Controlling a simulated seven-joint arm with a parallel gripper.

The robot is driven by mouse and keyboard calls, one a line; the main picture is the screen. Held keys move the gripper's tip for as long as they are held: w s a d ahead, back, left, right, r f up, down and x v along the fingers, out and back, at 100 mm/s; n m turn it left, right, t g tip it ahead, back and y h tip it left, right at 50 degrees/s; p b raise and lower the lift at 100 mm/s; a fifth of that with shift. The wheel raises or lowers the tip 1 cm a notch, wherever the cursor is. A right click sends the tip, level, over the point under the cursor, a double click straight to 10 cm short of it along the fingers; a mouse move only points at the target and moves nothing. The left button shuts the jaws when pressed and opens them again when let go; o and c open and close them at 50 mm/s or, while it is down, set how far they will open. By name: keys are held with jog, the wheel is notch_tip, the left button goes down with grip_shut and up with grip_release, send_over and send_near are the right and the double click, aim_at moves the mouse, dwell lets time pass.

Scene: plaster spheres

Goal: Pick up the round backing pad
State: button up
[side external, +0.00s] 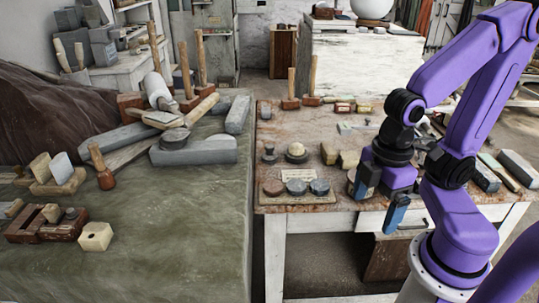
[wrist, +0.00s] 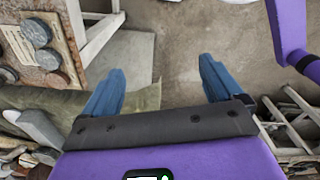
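The discs also show at the upper left of the wrist view, including a large grey disc (wrist: 37,32). My gripper (side external: 379,208) is open and empty, with blue fingers apart, at the table's front edge to the right of the board. Only floor shows between the fingers in the wrist view (wrist: 162,70).
A dark knobbed tool (side external: 269,154) and a pale-topped round tool (side external: 296,153) stand behind the board. Tan blocks (side external: 348,159) lie between them and my gripper. A green-covered bench (side external: 190,225) with mallets and stones fills the left.

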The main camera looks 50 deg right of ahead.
jog(key=shift+w, duration=0.1)
jog(key=w+a+r+m, duration=0.2)
jog(key=w+m, duration=0.8)
jog(key=w, duration=1.8)
jog(key=m+t+h, duration=0.1)
jog(key=m, duration=0.8)
send_near(269, 145)
jog(key=f, duration=0.7)
jog(key=shift+s, duration=0.25)
jog(key=shift+w+d+f, duration=0.1)
jog(key=shift+w+f, duration=0.15)
jog(key=shift+f, duration=0.65)
jog(key=shift+w+d+f, duration=0.15)
jog(key=shift+w+f, duration=0.1)
jog(key=shift+f, duration=0.7)
jog(key=shift+w+d+f, duration=0.1)
jog(key=shift+w+f, duration=0.15)
jog(key=shift+f, duration=0.65)
jog(key=c, duration=1.1)
